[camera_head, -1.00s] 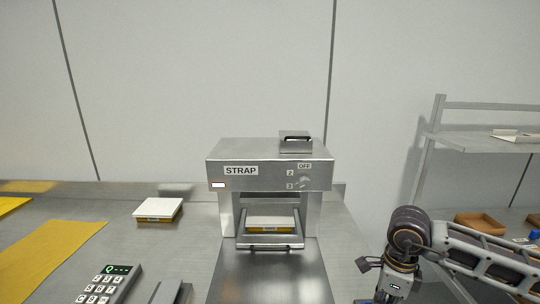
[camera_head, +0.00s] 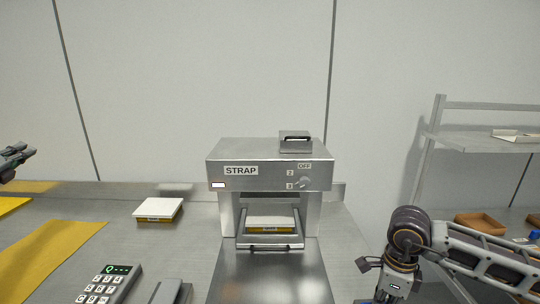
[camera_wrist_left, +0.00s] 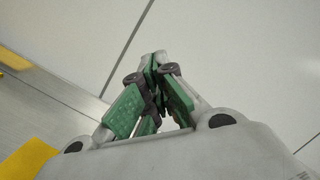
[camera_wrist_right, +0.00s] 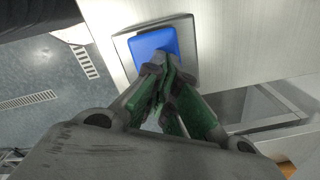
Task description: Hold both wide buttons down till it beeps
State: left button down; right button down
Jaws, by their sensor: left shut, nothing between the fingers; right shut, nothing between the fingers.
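The metal machine marked STRAP (camera_head: 265,150) stands at the middle of the bench in the head view. In the right wrist view, a wide blue button (camera_wrist_right: 153,41) sits in a square metal surround on a pale panel. My right gripper (camera_wrist_right: 158,70) is shut and empty, its fingertips over the button's lower edge; I cannot tell whether they touch it. No second button shows. My left gripper (camera_head: 22,152) is shut and empty at the head view's far left, above the bench; its fingertips (camera_wrist_left: 155,62) point at bare wall in its wrist view.
A flat box (camera_head: 270,222) sits in the machine's opening, and another white-topped box (camera_head: 157,209) lies on the bench to the left. A keypad (camera_head: 108,284) and a yellow mat (camera_head: 50,255) lie in front of it. A shelf rack (camera_head: 480,140) stands at right.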

pick_arm(q)
jog(key=w+d+f+m+g+h, duration=0.1)
jog(key=d+f+m+g+h, duration=0.25)
jog(key=d, duration=0.85)
jog(key=d+m+g+h, duration=0.35)
jog(key=d+m, duration=0.35)
jog(key=d, duration=0.5)
jog(key=w+d+f+m+g+h, duration=0.15)
jog(key=d+m+h, duration=0.35)
jog(key=d, duration=0.8)
jog(key=s+d+f+m+g+y, duration=0.3)
jog(key=s+d+f+m+g, duration=0.5)
jog(key=d, duration=0.4)
jog(key=s+d+f+m+g+y, duration=0.1)
jog(key=s+f+m+y, duration=0.2)
jog(key=s, duration=0.4)
jog(key=s+d+f+m+g+y, duration=0.1)
jog(key=s+f+m+g+y, duration=0.1)
jog(key=s, duration=0.5)
jog(key=shift+s+d+f+m+y, duration=0.25)
jog(key=shift+f+m+y, duration=0.2)
jog(key=shift+f+y, duration=0.45)
